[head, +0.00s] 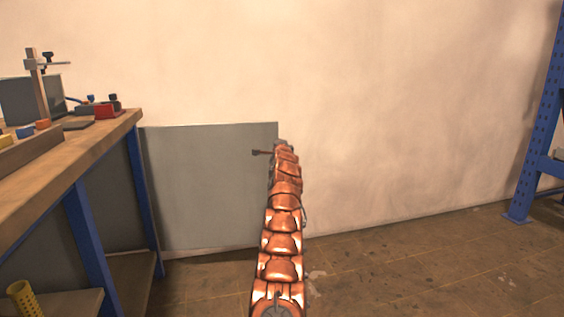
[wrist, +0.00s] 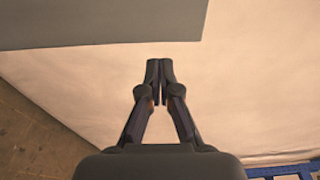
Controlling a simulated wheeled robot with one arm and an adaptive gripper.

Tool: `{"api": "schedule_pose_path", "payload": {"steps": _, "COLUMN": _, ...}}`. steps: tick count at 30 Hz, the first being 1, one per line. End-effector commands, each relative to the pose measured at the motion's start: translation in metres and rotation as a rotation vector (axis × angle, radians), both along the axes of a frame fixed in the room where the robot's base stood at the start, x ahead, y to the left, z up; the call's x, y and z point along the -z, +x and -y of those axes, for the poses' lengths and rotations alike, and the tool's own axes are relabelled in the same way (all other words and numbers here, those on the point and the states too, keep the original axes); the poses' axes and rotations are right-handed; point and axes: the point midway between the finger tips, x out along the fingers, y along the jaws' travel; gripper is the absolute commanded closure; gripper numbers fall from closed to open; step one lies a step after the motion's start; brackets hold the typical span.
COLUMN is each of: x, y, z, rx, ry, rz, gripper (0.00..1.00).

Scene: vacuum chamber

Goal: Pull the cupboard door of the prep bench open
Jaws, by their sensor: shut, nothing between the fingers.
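The prep bench (head: 75,160) stands at the left in the head view, with a wooden top and blue legs. A flat grey panel (head: 205,190), which looks like its cupboard door, stands upright and extends right from behind the bench's end leg, in front of the wall. Its hinge side is hidden, and I see no clear handle. My gripper (head: 260,152) is small and dark at the far end of my copper arm, by the panel's upper right edge. In the wrist view my gripper (wrist: 160,68) is shut and empty, just short of the grey panel (wrist: 100,22); contact is unclear.
Clamps, small coloured parts and a grey box (head: 32,100) are on the bench top. A yellow perforated tube (head: 22,298) is on the lower shelf. A blue rack (head: 540,120) stands at the right. The brown floor (head: 420,265) between is clear.

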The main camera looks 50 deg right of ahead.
Motion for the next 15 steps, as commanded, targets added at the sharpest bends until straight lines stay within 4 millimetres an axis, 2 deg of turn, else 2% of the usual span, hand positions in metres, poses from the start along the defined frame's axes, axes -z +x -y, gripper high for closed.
{"api": "schedule_pose_path", "payload": {"steps": 2, "x": 0.007, "y": -0.003, "z": -0.001, "rx": 0.002, "ry": 0.002, "rz": 0.001, "gripper": 1.0}}
{"api": "schedule_pose_path", "payload": {"steps": 15, "x": 0.003, "y": -0.016, "z": -0.014, "rx": 0.0, "ry": 0.006, "rz": 0.003, "gripper": 1.0}}
